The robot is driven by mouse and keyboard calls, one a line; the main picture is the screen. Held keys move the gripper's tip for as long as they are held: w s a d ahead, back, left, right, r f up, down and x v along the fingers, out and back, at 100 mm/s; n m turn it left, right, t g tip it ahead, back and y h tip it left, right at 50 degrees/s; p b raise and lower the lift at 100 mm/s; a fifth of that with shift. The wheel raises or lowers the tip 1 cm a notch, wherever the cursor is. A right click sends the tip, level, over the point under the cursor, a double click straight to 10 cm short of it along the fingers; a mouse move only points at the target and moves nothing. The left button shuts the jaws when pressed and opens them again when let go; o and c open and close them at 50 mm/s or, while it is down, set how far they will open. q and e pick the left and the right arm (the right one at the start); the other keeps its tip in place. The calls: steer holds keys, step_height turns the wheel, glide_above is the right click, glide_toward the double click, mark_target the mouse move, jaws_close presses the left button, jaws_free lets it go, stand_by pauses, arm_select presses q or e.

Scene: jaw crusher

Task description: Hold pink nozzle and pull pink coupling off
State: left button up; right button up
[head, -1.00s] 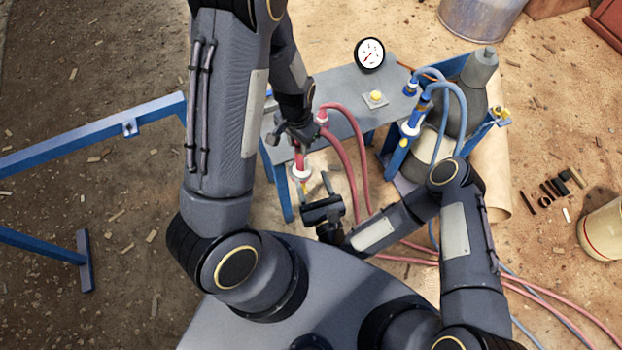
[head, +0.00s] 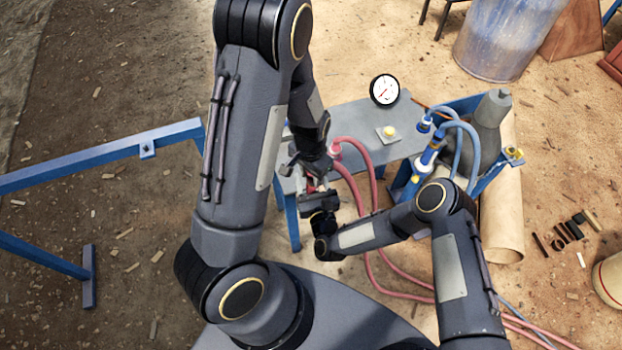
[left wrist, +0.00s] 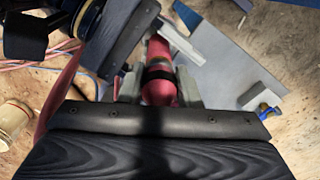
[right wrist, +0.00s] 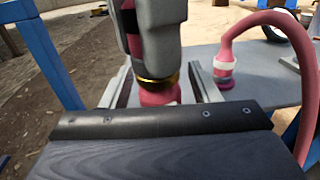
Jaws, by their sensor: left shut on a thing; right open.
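My left gripper (head: 312,172) is shut on the pink nozzle (left wrist: 160,88), whose pink body with a dark band shows between the fingers in the left wrist view. In the right wrist view the left gripper's fingers hold the pink body from above. Below them a gold ring and a pink lower piece, seemingly the pink coupling (right wrist: 160,96), stand between my right gripper's fingers (right wrist: 162,84). The right gripper is open around this piece; I cannot tell whether either finger touches it. In the head view the grippers largely hide both parts.
A grey table (head: 365,120) carries a pressure gauge (head: 385,90) and a yellow button (head: 388,132). A pink hose (right wrist: 268,22) arches from a white-collared fitting (right wrist: 223,68) beside the right gripper. Blue hoses (head: 460,125) and a grey cylinder (head: 488,130) stand at the right.

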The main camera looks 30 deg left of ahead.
steer(key=c, duration=1.2)
arm_select(q)
steer(key=shift+r, duration=0.15)
stand_by(0.6)
steer(key=shift+r, duration=0.1)
steer(key=shift+r, duration=1.4)
arm_select(e)
steer(key=o, duration=1.2)
steer(key=shift+c, duration=0.2)
